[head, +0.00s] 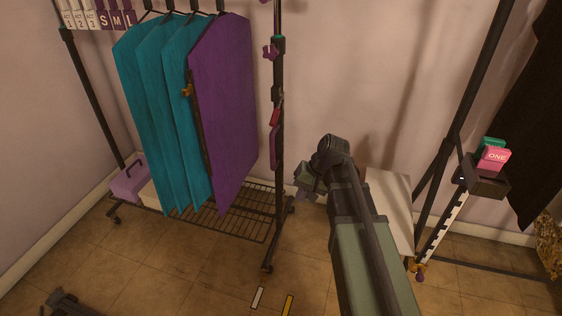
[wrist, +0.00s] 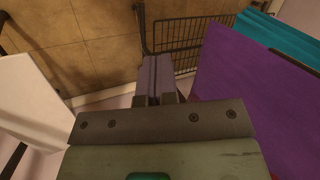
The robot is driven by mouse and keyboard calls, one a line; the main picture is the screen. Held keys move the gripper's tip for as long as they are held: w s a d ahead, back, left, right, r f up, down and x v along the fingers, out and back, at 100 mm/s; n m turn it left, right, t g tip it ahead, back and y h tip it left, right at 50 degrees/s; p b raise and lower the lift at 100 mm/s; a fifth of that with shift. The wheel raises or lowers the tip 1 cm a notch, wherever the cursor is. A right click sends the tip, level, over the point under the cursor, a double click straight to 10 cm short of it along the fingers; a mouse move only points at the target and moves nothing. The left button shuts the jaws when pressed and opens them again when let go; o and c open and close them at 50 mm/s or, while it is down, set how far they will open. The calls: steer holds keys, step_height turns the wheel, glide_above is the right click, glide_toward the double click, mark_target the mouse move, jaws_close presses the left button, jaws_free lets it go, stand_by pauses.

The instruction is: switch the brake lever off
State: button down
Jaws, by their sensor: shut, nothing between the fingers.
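No part is plainly labelled as the brake lever. Small orange-brown parts sit at the rack's front castor (head: 268,268) and at the foot of the right-hand stand (head: 417,268). A red and purple piece (head: 275,125) hangs on the rack's right post; I cannot tell whether any of these is the lever. My gripper (head: 304,194) is right of the rack's lower end, pointing down and away, partly hidden by my arm. In the wrist view, its fingers (wrist: 155,78) are together and empty, with the rack's wire shelf beyond them.
The clothes rack (head: 279,65) holds teal garments (head: 150,110) and a purple one (head: 225,110) close to my gripper. A wire shelf (head: 245,205) is below. A white panel (head: 390,200) leans behind my arm. The tiled floor in front is mostly clear.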

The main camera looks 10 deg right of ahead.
mark_target(277, 110)
steer(key=w+d+f+m+t+y+b, duration=0.25)
steer(key=w+f+y+b, duration=0.25)
steer(key=w+b, duration=0.4)
steer(key=w+d+f+m+t+y+b, duration=0.1)
steer(key=w+f+m+y+b, duration=0.45)
steer(key=b, duration=0.45)
steer(key=w+d+r+m+y, duration=0.1)
steer(key=w+d+r+y, duration=0.1)
steer(key=r+y, duration=0.2)
steer(key=w+d+r+m+t+y, duration=0.1)
steer(key=w+d+r+m+y, duration=0.1)
steer(key=r, duration=0.5)
steer(key=shift+w+d+r+y, duration=0.2)
steer(key=shift+d+r+y, duration=0.25)
steer(key=shift+y, duration=0.5)
steer(key=a+r+p, duration=0.8)
steer(key=a, duration=0.2)
steer(key=shift+w+r, duration=0.15)
steer(key=shift+w, duration=0.2)
